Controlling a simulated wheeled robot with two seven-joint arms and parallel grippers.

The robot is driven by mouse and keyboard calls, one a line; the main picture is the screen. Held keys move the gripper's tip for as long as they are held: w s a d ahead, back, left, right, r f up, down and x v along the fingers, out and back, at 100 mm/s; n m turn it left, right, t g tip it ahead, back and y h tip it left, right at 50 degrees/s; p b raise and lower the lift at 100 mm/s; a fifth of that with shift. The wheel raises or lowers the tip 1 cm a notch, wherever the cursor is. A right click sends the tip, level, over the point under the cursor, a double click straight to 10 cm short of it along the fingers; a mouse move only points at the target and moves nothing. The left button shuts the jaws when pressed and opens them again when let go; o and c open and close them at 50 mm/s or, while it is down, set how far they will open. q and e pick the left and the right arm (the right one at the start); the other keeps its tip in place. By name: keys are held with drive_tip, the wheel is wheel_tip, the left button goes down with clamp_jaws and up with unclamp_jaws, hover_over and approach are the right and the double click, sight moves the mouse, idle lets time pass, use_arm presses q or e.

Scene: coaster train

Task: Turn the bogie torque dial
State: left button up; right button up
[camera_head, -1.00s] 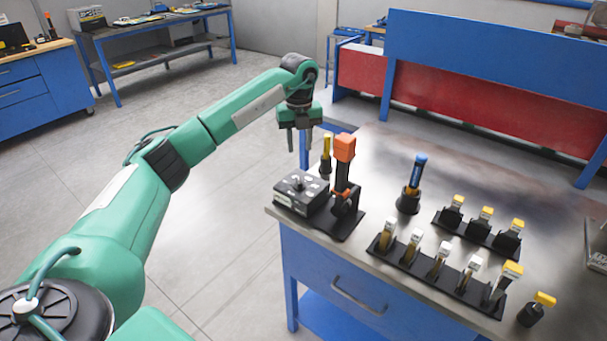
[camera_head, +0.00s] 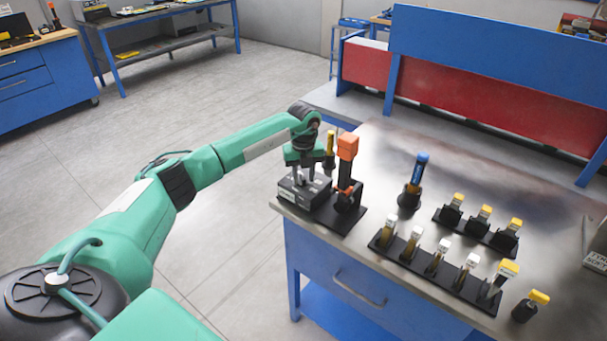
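The dial box is a small dark grey box (camera_head: 304,195) with a pale front label, at the left corner of the steel-topped bench. The dial on its top face is mostly hidden by my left gripper. My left gripper (camera_head: 304,180) points straight down over the box, with its fingers at the top face around where the dial sits. The fingers look apart, but I cannot tell whether they touch the dial. My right gripper is not in view.
An orange-topped clamp (camera_head: 347,148) and a yellow-handled tool (camera_head: 330,143) stand close beside the box. A blue-handled tool (camera_head: 416,170) and racks of yellow- and white-topped tools (camera_head: 437,263) stand to the right. The bench (camera_head: 385,155) is bare behind them.

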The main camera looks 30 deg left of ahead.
use_arm(q)
clamp_jaws()
drive_tip(key=shift+m+b, duration=0.75)
drive_tip(key=shift+m, duration=0.15)
drive_tip(key=m+b, duration=0.1)
drive_tip(key=m, duration=0.1)
drive_tip(key=shift+a+m, duration=0.15)
drive_tip(key=shift+m, duration=0.15)
drive_tip(key=m+b, duration=0.2)
drive_tip(key=m, duration=0.3)
drive_tip(key=shift+a+r+b, duration=0.1)
drive_tip(key=shift+a+b, duration=0.05)
drive_tip(key=shift+b, duration=0.2)
drive_tip(key=shift+m, duration=0.3)
unclamp_jaws()
